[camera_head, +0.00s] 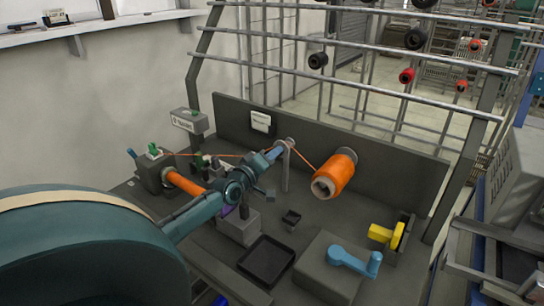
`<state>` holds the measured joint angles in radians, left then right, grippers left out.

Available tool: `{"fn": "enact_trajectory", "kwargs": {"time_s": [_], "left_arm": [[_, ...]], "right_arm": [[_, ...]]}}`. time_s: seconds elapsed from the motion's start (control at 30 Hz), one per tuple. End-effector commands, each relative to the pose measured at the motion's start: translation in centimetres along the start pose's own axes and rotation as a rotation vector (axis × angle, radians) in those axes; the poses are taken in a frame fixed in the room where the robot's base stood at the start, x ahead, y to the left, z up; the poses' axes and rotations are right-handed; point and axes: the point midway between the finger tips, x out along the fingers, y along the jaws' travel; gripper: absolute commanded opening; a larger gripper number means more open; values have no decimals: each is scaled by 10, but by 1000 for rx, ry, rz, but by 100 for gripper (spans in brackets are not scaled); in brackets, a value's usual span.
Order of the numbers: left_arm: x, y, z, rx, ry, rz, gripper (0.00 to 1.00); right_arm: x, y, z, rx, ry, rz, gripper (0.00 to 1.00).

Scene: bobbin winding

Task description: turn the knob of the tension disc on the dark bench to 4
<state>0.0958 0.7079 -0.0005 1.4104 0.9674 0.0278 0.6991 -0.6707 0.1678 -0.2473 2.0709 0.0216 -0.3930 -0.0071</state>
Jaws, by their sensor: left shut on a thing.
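My left arm reaches in from the left, and its teal wrist hides much of the middle of the dark bench (190,245). My left gripper (243,210) points down over a grey block (238,229) and is shut on what looks like the tension disc's knob. The knob is almost wholly hidden; a bit of purple (227,208) shows beside the fingers. The dial marks and the setting cannot be read. An orange thread runs from the orange cone (336,174) to the winder with its orange bobbin (185,182), passing behind my wrist. My right gripper is not in view.
A black tray (267,261) and a small dark cup (291,218) are in front of the cone. A grey box with a blue crank (350,259) and a yellow part (382,233) stand at the right. A rail rack rises behind the bench.

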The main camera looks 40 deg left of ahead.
Motion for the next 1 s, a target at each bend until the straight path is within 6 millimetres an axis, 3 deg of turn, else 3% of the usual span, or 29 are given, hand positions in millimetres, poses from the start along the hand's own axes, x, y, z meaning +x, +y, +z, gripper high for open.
{"fn": "enact_trajectory", "kwargs": {"time_s": [1.0], "left_arm": [[0,0,0,842,-1,0,4]], "right_arm": [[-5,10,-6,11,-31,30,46]]}}
